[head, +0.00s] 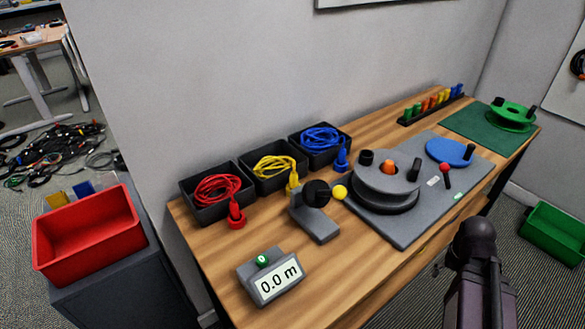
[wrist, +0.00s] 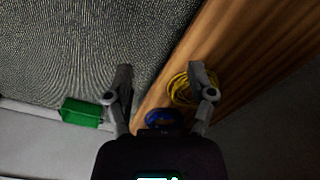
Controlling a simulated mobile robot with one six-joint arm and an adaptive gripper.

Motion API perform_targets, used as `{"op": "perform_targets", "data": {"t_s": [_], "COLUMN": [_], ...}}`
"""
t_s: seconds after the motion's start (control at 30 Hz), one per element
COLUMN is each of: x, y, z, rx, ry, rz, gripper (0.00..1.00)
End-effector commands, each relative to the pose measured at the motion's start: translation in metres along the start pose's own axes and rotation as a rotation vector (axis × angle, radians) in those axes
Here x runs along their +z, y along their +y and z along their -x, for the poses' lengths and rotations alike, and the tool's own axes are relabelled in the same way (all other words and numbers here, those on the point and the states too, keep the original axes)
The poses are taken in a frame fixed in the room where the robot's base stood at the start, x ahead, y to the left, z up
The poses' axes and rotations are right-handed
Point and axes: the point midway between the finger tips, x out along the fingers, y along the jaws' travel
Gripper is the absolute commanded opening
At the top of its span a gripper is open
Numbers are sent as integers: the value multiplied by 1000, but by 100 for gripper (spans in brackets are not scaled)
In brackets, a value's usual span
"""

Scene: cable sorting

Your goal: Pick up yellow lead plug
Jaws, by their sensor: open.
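The yellow lead plug (head: 293,181) stands upright on the wooden table in the head view. It is just in front of a black bin (head: 262,183) that holds the coiled yellow lead (head: 275,165). My gripper (wrist: 160,73) shows in the wrist view with its two fingers spread and nothing between them. A yellow coil (wrist: 179,89) shows beside and partly behind the right finger. The yellow plug cannot be made out in the wrist view. In the head view my arm shows at the lower right, and the gripper's fingers are not visible there.
The red plug (head: 236,217) and blue plug (head: 341,158) stand on either side. A grey stand with a black round head (head: 317,193) is close to the right of the yellow plug. A length display (head: 275,281) sits in front. A grey winder (head: 387,189) stands farther right.

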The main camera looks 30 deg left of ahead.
Motion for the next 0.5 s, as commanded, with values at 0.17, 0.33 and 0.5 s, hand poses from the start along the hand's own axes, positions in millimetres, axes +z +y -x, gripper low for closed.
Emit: {"op": "perform_targets", "data": {"t_s": [0.17, 0.33, 0.5], "x": [-4, -7, -10], "y": [-1, -2, -3], "z": [47, 81, 114], "rx": [0, 0, 0], "ry": [6, 11, 17], "rz": [2, 3, 5], "gripper": [71, 71, 71]}}
